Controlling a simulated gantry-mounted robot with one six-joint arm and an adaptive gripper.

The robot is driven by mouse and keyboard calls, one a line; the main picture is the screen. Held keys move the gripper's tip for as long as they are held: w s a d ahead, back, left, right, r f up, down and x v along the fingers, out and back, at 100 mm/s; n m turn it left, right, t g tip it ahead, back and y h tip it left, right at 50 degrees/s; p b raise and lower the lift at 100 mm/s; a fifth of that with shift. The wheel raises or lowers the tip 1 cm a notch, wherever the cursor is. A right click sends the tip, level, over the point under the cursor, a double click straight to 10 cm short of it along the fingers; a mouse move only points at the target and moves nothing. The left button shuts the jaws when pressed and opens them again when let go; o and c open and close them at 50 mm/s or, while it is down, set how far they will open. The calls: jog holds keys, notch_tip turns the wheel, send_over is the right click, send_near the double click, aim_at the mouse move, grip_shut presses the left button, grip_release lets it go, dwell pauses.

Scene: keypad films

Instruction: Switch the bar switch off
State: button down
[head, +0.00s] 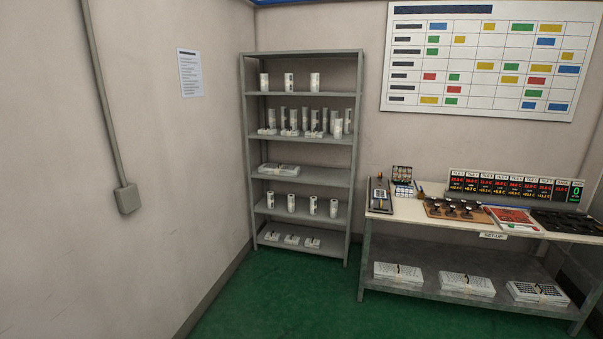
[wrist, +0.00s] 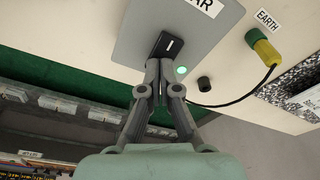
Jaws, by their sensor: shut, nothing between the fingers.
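In the wrist view a black switch (wrist: 168,44) with a short white mark sits on a grey plate (wrist: 135,40). A partly cut-off label ending in "AR" (wrist: 208,4) is at the plate's top edge. A small green light (wrist: 182,70) glows beside the switch. My gripper (wrist: 163,64) is shut and empty, its fingertips at the switch's lower edge in the picture and hiding part of it. I cannot tell whether they touch it. My gripper does not show in the head view.
In the head view, a workbench (head: 405,207) with instruments stands right of a grey shelf rack (head: 300,182). Green floor is clear in front.

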jog(key=shift+f, duration=0.35)
jog(key=shift+r, duration=0.1)
notch_tip(320, 180, up, 7)
jog(key=p, duration=0.7)
